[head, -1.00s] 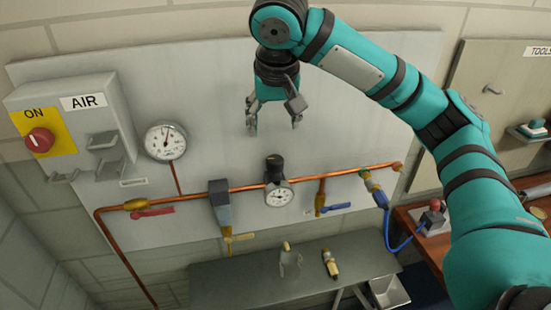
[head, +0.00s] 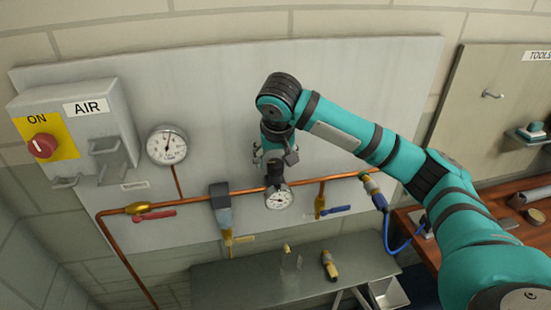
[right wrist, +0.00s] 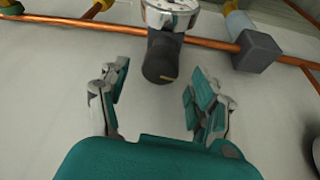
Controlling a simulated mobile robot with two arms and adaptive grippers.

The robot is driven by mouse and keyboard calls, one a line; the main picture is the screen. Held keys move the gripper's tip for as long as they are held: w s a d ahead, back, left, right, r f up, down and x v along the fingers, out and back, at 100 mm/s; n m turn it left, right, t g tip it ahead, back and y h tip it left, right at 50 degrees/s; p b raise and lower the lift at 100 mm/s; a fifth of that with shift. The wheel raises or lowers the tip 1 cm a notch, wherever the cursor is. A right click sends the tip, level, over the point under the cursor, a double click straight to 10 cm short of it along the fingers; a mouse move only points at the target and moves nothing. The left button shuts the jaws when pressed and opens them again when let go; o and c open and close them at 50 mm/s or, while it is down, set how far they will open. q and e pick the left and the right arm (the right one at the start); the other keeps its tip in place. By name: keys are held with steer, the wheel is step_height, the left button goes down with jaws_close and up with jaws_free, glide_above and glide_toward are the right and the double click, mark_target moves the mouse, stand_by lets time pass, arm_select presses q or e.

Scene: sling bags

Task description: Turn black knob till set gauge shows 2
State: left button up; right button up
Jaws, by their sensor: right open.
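The black knob (right wrist: 162,60) sits on the regulator on the copper pipe, and a small light mark shows on its end. In the head view the knob (head: 275,174) is partly hidden by my right gripper. The set gauge (head: 278,198) is a round white dial just below the knob; it is cut off at the top of the right wrist view (right wrist: 172,12). Its needle is too small to read. My right gripper (head: 275,162) is open and empty, its fingers spread around the line to the knob. In the right wrist view the fingers (right wrist: 155,100) stand short of the knob. My left gripper is not in view.
The copper pipe (head: 180,203) runs across the panel, with a filter (head: 220,205), a red lever (head: 155,214) and a blue lever (head: 335,210). A larger gauge (head: 166,145) and the AIR switch box (head: 75,120) are at left. A grey shelf (head: 225,285) lies below.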

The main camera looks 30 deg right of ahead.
steer(key=shift+x, duration=1)
steer(key=c, duration=1.2)
